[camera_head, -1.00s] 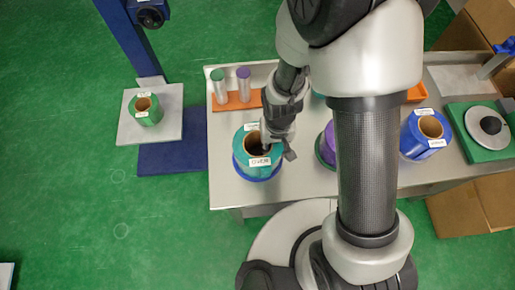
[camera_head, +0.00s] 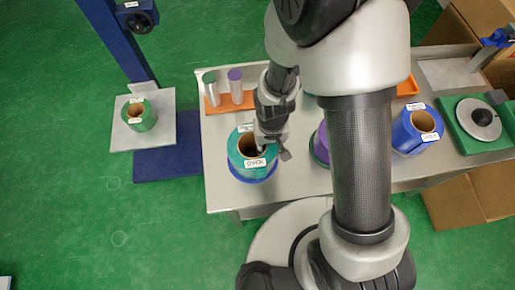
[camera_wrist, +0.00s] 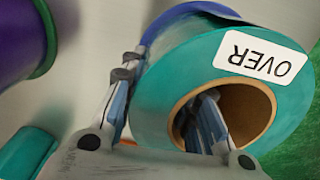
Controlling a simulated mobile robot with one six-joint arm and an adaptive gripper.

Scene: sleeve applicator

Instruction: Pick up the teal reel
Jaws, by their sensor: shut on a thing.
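The teal reel (camera_head: 243,161) stands near the front left of the steel table, with a blue disc or rim (camera_head: 254,179) at its bottom. In the wrist view the reel (camera_wrist: 175,75) has a brown core and a white label reading "OVER". My gripper (camera_head: 270,147) is shut on the reel's wall. In the wrist view one finger of my gripper (camera_wrist: 160,105) is inside the core and the other is against the outer side. I cannot tell whether the reel is clear of what is under it.
A purple reel (camera_head: 320,146) and a blue reel (camera_head: 407,136) stand to the right on the table (camera_head: 225,195). An orange holder (camera_head: 232,104) with two cylinders is behind. A green reel (camera_head: 140,117) sits on a separate plate (camera_head: 158,140) at left. Cardboard boxes (camera_head: 465,200) are at right.

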